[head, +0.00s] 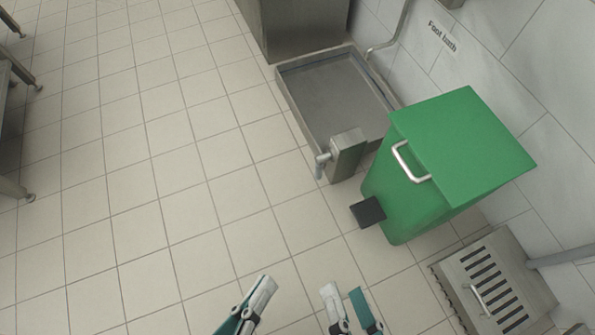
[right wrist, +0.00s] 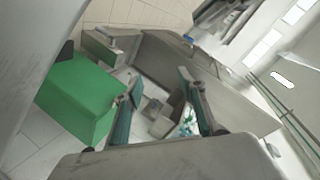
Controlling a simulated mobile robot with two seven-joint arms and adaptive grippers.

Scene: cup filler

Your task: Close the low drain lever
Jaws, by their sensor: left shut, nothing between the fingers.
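A metal lever (head: 320,164) with a rounded end sticks out low on the left side of a small steel box (head: 347,152). The box stands at the near corner of a shallow grey foot-bath basin (head: 288,92) on the floor. I cannot tell the lever's open or closed setting. My left gripper (head: 264,282) is shut and empty at the bottom of the head view, well short of the lever. My right gripper (head: 343,291) is beside it to the right, with its fingers apart and nothing between them. Its spread fingers also show in the right wrist view (right wrist: 158,84).
A green bin (head: 465,145) with a black pedal (head: 368,211) stands just right of the steel box. A slotted steel unit (head: 505,258) with a handle is at lower right, by the tiled wall. The tiled floor left of the basin is clear.

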